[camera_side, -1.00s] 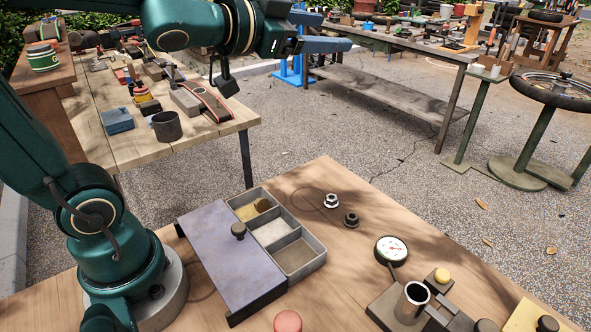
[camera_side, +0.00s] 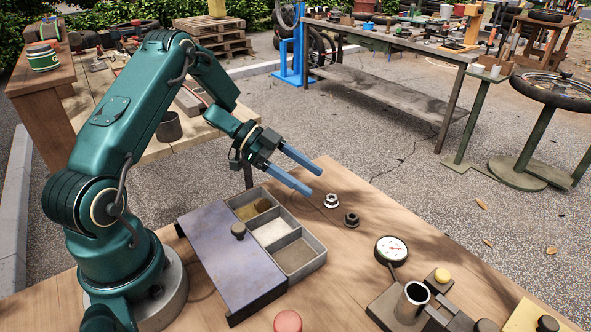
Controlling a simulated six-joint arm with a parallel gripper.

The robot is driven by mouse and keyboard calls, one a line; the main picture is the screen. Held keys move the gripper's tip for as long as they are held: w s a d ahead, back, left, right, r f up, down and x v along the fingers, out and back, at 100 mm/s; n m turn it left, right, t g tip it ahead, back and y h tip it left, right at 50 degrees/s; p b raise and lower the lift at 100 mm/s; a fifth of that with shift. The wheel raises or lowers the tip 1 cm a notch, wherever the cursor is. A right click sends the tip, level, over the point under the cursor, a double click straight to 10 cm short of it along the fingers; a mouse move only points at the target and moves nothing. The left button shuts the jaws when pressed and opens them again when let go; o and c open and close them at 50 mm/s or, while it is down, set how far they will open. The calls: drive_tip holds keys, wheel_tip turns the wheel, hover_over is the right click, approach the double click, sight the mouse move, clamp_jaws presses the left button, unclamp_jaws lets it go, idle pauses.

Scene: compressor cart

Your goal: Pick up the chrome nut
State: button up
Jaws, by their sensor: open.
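The chrome nut (camera_side: 331,201) is a small bright silver flanged nut lying on the wooden table, right of the tray. A similar darker nut (camera_side: 351,219) lies just below and to the right of it, apart from it. My gripper (camera_side: 315,181) has two long blue fingers spread apart, with nothing between them. The fingers point right and down, and their tips appear above the table, up and to the left of the chrome nut. They do not appear to touch it.
A grey three-compartment tray (camera_side: 316,243) and a purple-grey plate with a dark knob (camera_side: 225,262) stand left of the nuts. A dial gauge (camera_side: 391,249) and a block with a metal cup (camera_side: 411,303) are at the lower right. Bare wood surrounds the nuts.

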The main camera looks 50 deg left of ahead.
sight(327, 196)
drive_tip(key=shift+s+a+f, duration=0.15)
drive_tip(key=shift+s+f, duration=0.05)
drive_tip(key=shift+f, duration=0.3)
drive_tip(key=shift+w+f+n, duration=0.1)
drive_tip(key=shift+w+n, duration=0.05)
drive_tip(key=shift+n, duration=0.15)
drive_tip(key=shift+x, duration=2.3)
clamp_jaws()
